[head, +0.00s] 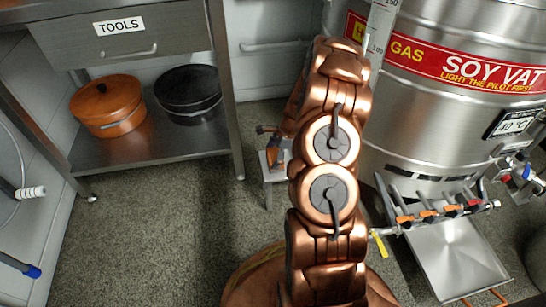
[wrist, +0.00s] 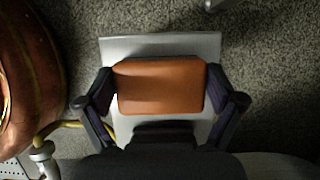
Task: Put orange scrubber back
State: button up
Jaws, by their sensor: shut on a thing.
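The orange scrubber (wrist: 160,86) is a rounded orange block in the wrist view. My gripper (wrist: 163,92) has one dark finger on each side of it and is shut on it. A small grey metal stand (wrist: 150,46) with a flat top lies beneath the scrubber; I cannot tell whether the scrubber touches it. In the head view, the scrubber (head: 279,158) shows as a sliver of orange left of my arm, over the stand (head: 272,176). Most of my gripper is hidden there behind my arm.
A steel bench with a TOOLS drawer (head: 121,36) stands at left; an orange pot (head: 108,105) and a black pot (head: 188,92) sit on its lower shelf (head: 150,145). The soy vat (head: 440,120), burner valves (head: 440,212) and a metal tray (head: 455,262) are at right. Floor at left is clear.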

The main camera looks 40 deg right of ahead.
jog(key=o, duration=0.8)
jog(key=shift+c, duration=0.2)
